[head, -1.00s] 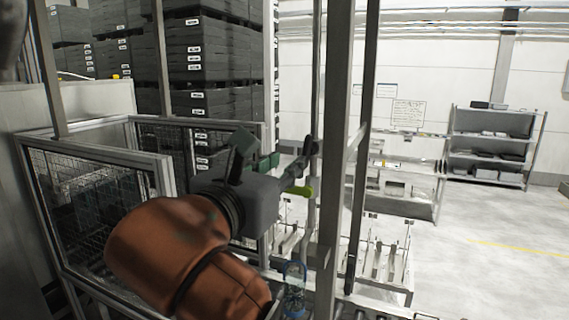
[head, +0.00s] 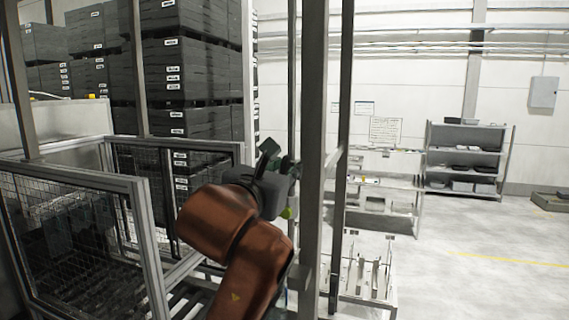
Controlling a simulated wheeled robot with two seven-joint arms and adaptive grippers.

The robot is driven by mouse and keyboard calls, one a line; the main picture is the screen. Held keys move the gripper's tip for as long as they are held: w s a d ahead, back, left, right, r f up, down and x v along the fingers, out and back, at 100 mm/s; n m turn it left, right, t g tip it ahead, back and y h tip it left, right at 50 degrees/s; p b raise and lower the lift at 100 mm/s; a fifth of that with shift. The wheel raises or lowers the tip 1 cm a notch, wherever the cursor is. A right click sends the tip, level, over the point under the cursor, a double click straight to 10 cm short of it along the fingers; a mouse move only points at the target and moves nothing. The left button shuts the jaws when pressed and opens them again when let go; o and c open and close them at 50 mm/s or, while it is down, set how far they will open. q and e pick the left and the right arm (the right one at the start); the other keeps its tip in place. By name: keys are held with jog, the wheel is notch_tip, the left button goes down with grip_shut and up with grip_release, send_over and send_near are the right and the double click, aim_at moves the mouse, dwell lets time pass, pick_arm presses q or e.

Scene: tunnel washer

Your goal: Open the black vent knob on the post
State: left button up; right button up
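My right gripper (head: 281,163), on its orange arm, is up against the grey upright post (head: 313,130) near the picture's middle. Its dark fingers point up and right toward the post. They are small and overlap, so I cannot tell whether they are open or shut, or whether they touch anything. A yellow-green part (head: 287,212) shows just below the gripper, beside the post. I cannot make out the black vent knob; the gripper or post may hide it. My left gripper is not in view.
Glass-and-mesh guard panels (head: 145,240) stand at the left, close to my arm. Stacked black crates (head: 190,75) rise behind them. A thinner upright (head: 344,110) stands right of the post. Shelving (head: 465,160) is at the back right, with open floor (head: 470,240) before it.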

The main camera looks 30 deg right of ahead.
jog(key=shift+a, duration=0.1)
jog(key=shift+c, duration=0.2)
grip_shut()
jog(key=shift+f+n+b, duration=0.1)
jog(key=shift+n+b, duration=0.4)
jog(key=shift+b, duration=0.3)
jog(key=shift+n, duration=0.4)
jog(key=shift+o, duration=0.2)
grip_release()
